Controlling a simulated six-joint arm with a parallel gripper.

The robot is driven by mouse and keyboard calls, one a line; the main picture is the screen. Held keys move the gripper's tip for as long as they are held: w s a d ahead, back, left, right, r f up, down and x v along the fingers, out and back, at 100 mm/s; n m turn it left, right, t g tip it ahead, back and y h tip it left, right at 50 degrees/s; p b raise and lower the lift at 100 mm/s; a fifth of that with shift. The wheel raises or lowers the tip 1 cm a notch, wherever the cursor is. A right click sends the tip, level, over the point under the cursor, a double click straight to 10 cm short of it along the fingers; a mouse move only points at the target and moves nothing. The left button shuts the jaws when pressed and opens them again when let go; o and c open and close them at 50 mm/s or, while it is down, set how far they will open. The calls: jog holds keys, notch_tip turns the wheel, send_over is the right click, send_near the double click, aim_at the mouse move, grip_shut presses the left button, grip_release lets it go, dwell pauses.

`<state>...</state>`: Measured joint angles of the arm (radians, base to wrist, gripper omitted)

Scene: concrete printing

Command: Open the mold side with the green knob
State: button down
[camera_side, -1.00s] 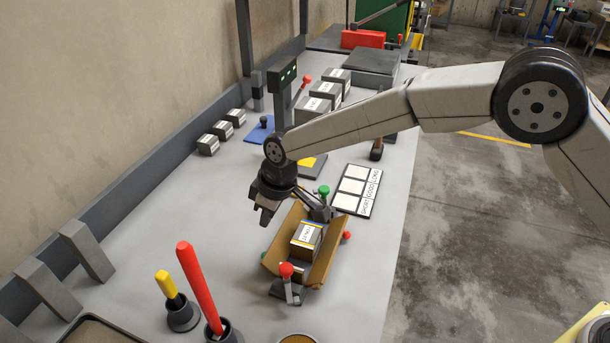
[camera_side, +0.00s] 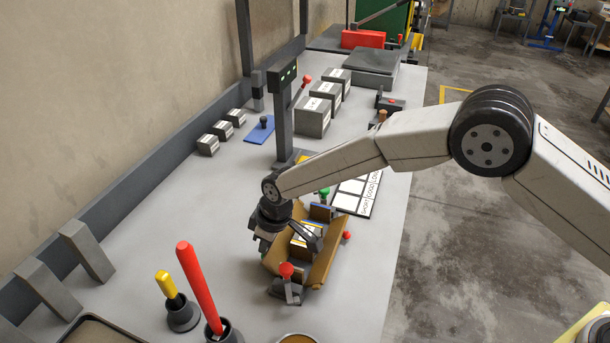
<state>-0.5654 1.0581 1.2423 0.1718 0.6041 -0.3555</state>
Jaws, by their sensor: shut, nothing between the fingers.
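The mold (camera_side: 325,262) stands on the bench, its brown side panels leaning outward. A grey block (camera_side: 304,243) with a label and blue and yellow bands sits inside it, partly covered by my arm. The green knob (camera_side: 323,192) is at the mold's far end, above a blue piece (camera_side: 321,212); my arm passes close to it in the picture. My gripper (camera_side: 264,243) points down at the mold's left side, left of the block and nearer the camera than the green knob. It is shut and empty. Whether it touches the left panel cannot be told.
Red knobs stand at the mold's near end (camera_side: 286,270) and right side (camera_side: 347,235). A white label board (camera_side: 352,196) lies beyond it. A dark post (camera_side: 284,115) rises farther back. Red (camera_side: 200,285) and yellow (camera_side: 167,284) handled tools stand in holders at the near left.

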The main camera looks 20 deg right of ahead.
jog(key=shift+x, duration=0.9)
jog(key=shift+w+a+r, duration=0.15)
jog(key=shift+w+r, duration=0.05)
jog(key=shift+r, duration=0.35)
notch_tip(320, 180, up, 13)
jog(key=w, duration=0.1)
jog(key=shift+w, duration=0.1)
